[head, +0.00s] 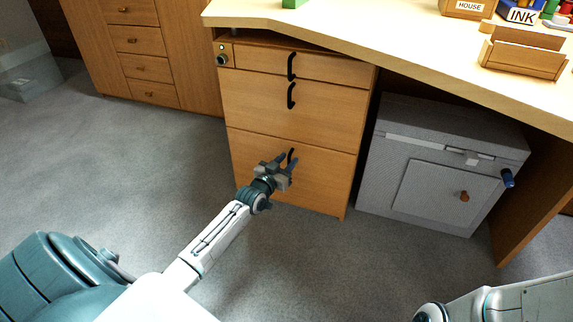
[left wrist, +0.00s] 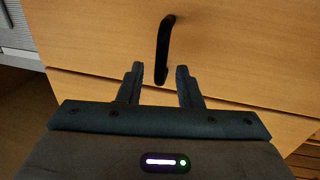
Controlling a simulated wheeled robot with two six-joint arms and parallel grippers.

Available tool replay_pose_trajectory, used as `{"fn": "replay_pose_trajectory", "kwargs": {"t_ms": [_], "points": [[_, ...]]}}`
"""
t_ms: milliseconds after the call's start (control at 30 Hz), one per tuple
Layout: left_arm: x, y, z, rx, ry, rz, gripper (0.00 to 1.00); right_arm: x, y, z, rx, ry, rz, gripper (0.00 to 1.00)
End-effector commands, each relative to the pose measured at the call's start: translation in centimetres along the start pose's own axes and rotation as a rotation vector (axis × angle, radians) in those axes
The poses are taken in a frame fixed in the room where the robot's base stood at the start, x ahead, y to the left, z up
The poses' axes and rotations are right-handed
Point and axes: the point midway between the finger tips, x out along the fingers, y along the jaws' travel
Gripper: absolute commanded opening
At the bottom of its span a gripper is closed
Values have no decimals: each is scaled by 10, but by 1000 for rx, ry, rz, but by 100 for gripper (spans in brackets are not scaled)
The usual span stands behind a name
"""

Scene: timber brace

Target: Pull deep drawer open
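The deep drawer (head: 316,187) is the bottom wooden front of the pedestal under the desk, and it looks shut. Its black bar handle (head: 291,155) is near the front's upper edge, partly hidden by my left gripper (head: 286,162). In the left wrist view the handle (left wrist: 163,48) stands ahead of my left gripper (left wrist: 160,72). The two fingers are apart, with the handle's near end level with the gap between the tips. No finger visibly touches it. My right gripper is out of view; only part of my right arm shows at the bottom right.
Above are a middle drawer (head: 285,105) and a thin top drawer (head: 340,70), both looking shut. A grey cabinet (head: 440,165) stands to the right under the desk (head: 400,40). Clear carpet (head: 130,160) lies in front and left.

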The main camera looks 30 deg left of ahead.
Motion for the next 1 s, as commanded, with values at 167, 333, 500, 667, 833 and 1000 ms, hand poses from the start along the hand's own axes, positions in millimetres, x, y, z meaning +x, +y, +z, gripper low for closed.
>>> {"fn": "replay_pose_trajectory", "kwargs": {"t_ms": [167, 333, 500, 667, 833, 1000], "points": [[2, 0, 0, 0, 0, 0, 32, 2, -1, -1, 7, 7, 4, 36], [2, 0, 0, 0, 0, 0, 32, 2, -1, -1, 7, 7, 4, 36], [2, 0, 0, 0, 0, 0, 5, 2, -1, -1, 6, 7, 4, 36], [2, 0, 0, 0, 0, 0, 0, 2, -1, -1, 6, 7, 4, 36], [1, 1, -1, 0, 0, 1, 0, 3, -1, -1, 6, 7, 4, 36], [-4, 2, -2, 0, 0, 1, 0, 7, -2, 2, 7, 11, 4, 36]]}}
